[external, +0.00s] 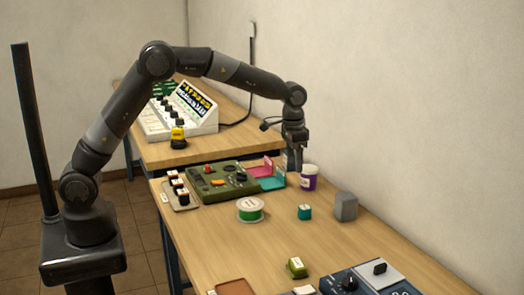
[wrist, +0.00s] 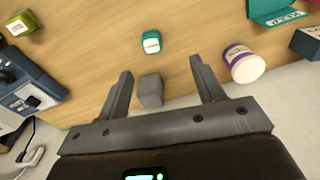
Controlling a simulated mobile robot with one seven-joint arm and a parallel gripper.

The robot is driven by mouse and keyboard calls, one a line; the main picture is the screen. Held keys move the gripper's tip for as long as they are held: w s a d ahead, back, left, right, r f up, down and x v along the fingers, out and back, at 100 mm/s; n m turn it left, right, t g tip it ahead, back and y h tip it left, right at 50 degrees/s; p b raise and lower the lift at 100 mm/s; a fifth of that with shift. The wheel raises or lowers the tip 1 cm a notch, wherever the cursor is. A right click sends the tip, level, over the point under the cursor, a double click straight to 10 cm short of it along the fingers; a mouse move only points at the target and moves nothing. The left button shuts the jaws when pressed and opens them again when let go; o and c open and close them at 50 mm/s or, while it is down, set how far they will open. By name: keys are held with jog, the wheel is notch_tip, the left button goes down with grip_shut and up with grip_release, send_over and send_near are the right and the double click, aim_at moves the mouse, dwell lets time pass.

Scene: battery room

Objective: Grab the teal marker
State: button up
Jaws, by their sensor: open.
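The teal marker is a small teal block (external: 305,213) with a white label, standing on the near wooden table. In the wrist view the teal block (wrist: 151,43) lies beyond the fingertips, near the top middle. My gripper (external: 293,166) is open and empty above the table, behind the teal block in the external view. In the wrist view my gripper (wrist: 161,68) shows its two fingers spread apart. A grey block (wrist: 150,90) appears between the fingers in that picture, but the fingers are not closed on it.
A purple-and-white cup (external: 309,178) stands close to my gripper. The grey block (external: 345,206) is right of the teal block, and a green spool (external: 251,211) is left. A green panel (external: 222,183), a green block (external: 297,267) and a blue device (external: 365,281) share the table. The wall borders the right.

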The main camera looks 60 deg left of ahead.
send_over(303, 207)
jog(key=w, duration=0.1)
notch_tip(303, 207, down, 6)
jog(key=shift+g, duration=0.3)
jog(key=f, duration=0.5)
jog(key=shift+w+a+f, duration=0.1)
jog(key=shift+a+f, duration=0.2)
jog(key=f, duration=0.3)
jog(key=s+f, duration=0.1)
jog(key=f, duration=0.1)
jog(key=shift+s+d+f, duration=0.1)
jog(key=shift+d+f, duration=0.15)
jog(key=c, duration=1.1)
